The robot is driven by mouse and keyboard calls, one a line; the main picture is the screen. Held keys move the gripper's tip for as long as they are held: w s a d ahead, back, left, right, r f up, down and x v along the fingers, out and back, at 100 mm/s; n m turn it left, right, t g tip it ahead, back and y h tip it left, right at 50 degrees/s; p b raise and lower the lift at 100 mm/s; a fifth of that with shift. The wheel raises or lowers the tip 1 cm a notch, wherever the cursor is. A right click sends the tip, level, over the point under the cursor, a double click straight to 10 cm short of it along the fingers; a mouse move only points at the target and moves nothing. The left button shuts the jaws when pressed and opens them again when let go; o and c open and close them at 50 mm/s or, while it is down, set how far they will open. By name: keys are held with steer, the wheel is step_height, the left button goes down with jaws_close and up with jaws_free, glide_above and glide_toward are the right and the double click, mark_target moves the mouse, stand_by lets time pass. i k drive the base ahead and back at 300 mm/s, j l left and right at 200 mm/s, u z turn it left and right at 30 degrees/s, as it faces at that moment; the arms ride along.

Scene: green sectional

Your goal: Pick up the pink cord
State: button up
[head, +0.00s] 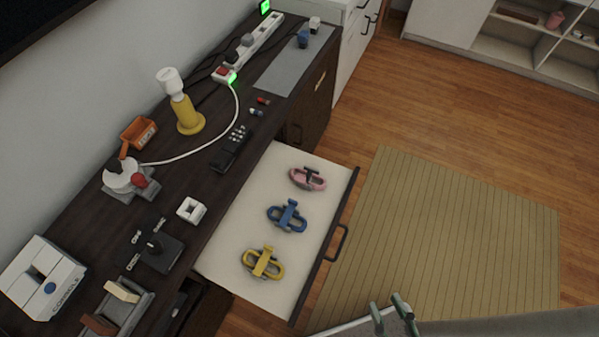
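The pink cord (308,179) is a small looped bundle with a dark tie across its middle. It lies in the open white drawer (318,230), at the far end. A blue cord bundle (287,216) and a yellow cord bundle (263,263) lie nearer in the same drawer, apart from each other. My gripper (390,309) shows at the bottom edge, with two grey-green fingers apart and nothing seen between them. It is below and right of the drawer, well away from the pink cord. The rest of my gripper is cut off by the frame.
The drawer's front with a dark handle (336,243) juts out over the floor. A striped mat (455,235) and floor to the right are clear.

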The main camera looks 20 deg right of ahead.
mark_target(309, 175)
steer(key=i+l+u, duration=0.1)
steer(key=l, duration=0.55)
steer(key=i+l+u, duration=0.1)
steer(key=l, duration=0.5)
steer(key=i+l+u, duration=0.15)
steer(key=l, duration=0.5)
